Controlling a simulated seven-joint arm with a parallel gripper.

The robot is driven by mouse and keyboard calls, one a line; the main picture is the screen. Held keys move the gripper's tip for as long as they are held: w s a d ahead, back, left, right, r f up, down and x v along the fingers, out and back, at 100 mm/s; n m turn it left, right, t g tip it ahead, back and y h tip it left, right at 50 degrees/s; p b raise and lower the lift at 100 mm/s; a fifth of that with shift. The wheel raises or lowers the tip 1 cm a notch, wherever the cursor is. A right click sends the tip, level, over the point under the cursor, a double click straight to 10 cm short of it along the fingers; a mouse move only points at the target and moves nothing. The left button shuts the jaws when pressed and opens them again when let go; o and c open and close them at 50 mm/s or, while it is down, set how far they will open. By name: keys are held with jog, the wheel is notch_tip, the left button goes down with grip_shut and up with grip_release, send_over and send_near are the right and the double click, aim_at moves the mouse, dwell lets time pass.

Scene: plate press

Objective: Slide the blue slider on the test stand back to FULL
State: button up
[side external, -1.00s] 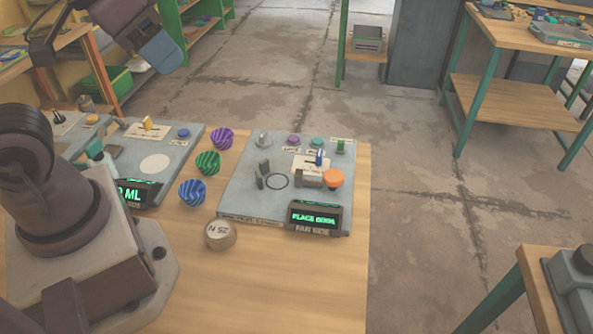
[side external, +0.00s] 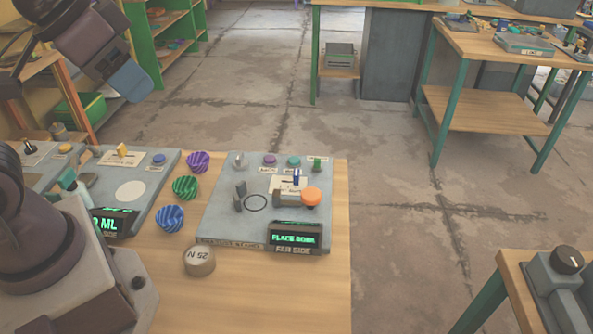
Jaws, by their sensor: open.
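The test stand (side external: 222,222) is a grey panel on the wooden table. Its blue slider (side external: 297,176) stands upright in a white slotted plate (side external: 282,184) toward the right of the panel. The scale lettering is too small to read, so I cannot tell which mark it is at. An orange knob (side external: 311,197) and a grey block partly hide the near side of the plate. My arm crosses the top left, well away from the slider. I can make out no gripper fingers.
A lit display (side external: 294,238) is at the stand's front right. Purple (side external: 198,162), green (side external: 185,187) and blue (side external: 170,219) striped bowls and a "25 N" weight (side external: 199,261) lie left of the stand.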

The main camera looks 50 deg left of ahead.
jog(key=shift+f, duration=0.1)
jog(key=n+g, duration=0.6)
jog(key=n, duration=0.3)
send_over(296, 173)
notch_tip(296, 173, down, 20)
notch_tip(296, 173, down, 12)
jog(key=shift+d+f, duration=0.1)
jog(key=shift+f, duration=0.1)
jog(key=shift+c, duration=0.2)
grip_shut()
